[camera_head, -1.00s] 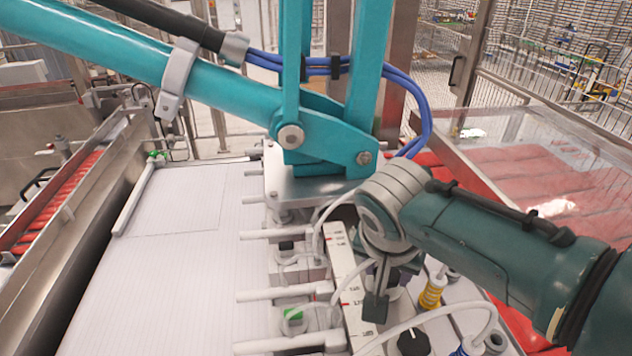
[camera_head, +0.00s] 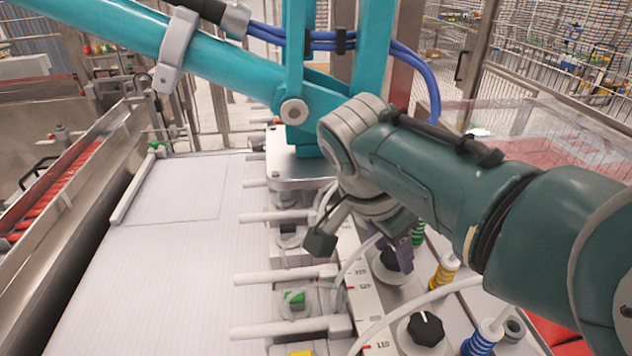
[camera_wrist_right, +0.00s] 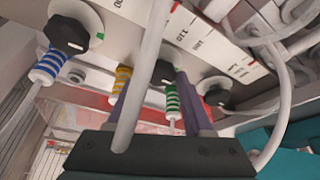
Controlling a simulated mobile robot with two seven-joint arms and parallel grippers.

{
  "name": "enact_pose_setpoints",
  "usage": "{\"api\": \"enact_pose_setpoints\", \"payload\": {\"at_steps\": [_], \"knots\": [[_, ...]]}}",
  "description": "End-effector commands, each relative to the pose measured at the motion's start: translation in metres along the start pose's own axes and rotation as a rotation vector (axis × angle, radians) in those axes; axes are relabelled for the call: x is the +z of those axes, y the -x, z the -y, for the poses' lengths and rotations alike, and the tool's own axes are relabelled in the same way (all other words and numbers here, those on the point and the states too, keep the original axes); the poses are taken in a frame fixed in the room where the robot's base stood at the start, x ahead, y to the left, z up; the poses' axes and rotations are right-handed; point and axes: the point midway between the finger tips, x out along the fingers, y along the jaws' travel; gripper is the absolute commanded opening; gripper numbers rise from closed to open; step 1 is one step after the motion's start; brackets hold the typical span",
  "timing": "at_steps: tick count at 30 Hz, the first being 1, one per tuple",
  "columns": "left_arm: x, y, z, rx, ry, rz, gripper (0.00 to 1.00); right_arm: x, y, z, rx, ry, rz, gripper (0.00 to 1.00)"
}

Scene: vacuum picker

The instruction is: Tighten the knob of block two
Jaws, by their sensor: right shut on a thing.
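A row of black knobs on white round bases lines the pale block strip. The nearest knob (camera_head: 425,328) is free in the head view and also shows in the wrist view (camera_wrist_right: 68,34). The knob beyond it (camera_head: 398,260) is partly covered by my right gripper (camera_head: 402,247). In the wrist view the purple fingers of my right gripper (camera_wrist_right: 160,80) reach either side of this middle knob (camera_wrist_right: 165,71) and are shut on it. A farther knob (camera_wrist_right: 215,92) stands free behind. I cannot read which block is number two. My left gripper is not in view.
Yellow (camera_head: 443,272) and blue (camera_head: 484,338) ringed connectors with pale hoses stand close beside the knobs. White tubes (camera_head: 285,275) stick out over the white conveyor (camera_head: 170,260). The teal picker arm (camera_head: 150,45) spans above and behind. A clear cover lies at right.

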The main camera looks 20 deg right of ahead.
Motion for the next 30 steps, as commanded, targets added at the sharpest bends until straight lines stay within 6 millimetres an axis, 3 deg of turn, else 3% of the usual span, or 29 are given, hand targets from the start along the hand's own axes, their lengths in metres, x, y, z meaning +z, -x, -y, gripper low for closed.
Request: {"api": "enact_pose_setpoints", "payload": {"at_steps": [10,11,18,30], "knots": [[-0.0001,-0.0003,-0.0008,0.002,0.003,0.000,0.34,-0.0011,-0.0005,-0.0001,0.001,-0.006,-0.002,0.00],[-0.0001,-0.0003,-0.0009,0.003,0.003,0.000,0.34,-0.0011,-0.0005,-0.0001,0.001,-0.006,-0.002,0.52],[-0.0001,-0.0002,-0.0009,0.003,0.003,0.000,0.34,-0.0007,-0.0004,-0.0001,0.001,-0.005,-0.001,0.79],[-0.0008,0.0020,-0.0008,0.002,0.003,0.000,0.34,-0.0006,0.0090,0.0008,-0.002,-0.004,-0.001,0.81]]}}
